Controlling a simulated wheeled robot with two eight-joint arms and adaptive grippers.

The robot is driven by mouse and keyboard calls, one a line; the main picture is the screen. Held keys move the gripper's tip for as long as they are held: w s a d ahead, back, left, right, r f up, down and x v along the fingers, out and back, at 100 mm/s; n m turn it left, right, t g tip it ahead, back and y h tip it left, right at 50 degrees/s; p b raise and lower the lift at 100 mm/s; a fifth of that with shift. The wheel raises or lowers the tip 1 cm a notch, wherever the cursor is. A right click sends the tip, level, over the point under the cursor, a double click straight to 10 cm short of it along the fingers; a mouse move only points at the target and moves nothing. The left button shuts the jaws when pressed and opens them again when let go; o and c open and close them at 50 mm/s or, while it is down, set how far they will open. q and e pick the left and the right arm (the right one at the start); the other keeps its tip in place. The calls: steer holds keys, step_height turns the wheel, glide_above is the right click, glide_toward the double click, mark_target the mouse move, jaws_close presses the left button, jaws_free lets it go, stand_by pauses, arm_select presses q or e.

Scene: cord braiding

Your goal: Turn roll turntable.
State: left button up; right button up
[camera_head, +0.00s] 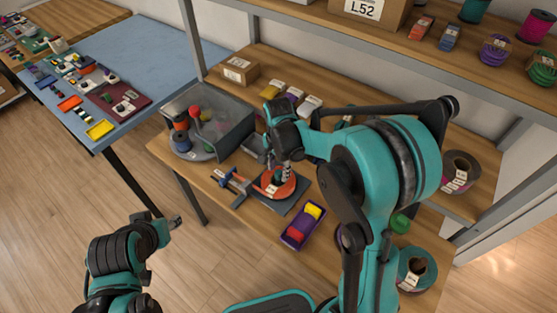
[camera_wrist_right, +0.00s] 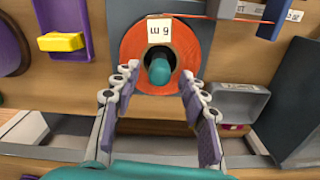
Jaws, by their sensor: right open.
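An orange round disc (camera_head: 264,187) sits on a dark square plate (camera_head: 296,204) on the wooden workbench. It also shows in the right wrist view (camera_wrist_right: 198,42), with a white label and a teal post (camera_wrist_right: 159,74) standing out of its dark centre. My right gripper (camera_head: 284,174) is above the disc. In the right wrist view its two fingers (camera_wrist_right: 158,85) are spread, with the post between their tips; I cannot tell whether they touch it. A grey round tray (camera_head: 185,155) with several spools stands at the bench's left end. My left gripper (camera_head: 172,222) is off the bench at lower left.
A clear grey box (camera_head: 228,122) covers part of the tray. A shelf (camera_head: 390,62) with spools hangs above. A blue table (camera_head: 160,60) stands left.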

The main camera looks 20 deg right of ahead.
step_height(320, 180, up, 11)
stand_by(0.3)
stand_by(0.4)
steer(key=s+d+n+t, duration=0.2)
steer(key=s+n+t, duration=0.5)
steer(key=s+n, duration=0.5)
steer(key=shift+s+d+r, duration=0.4)
steer(key=shift+s, duration=1.65)
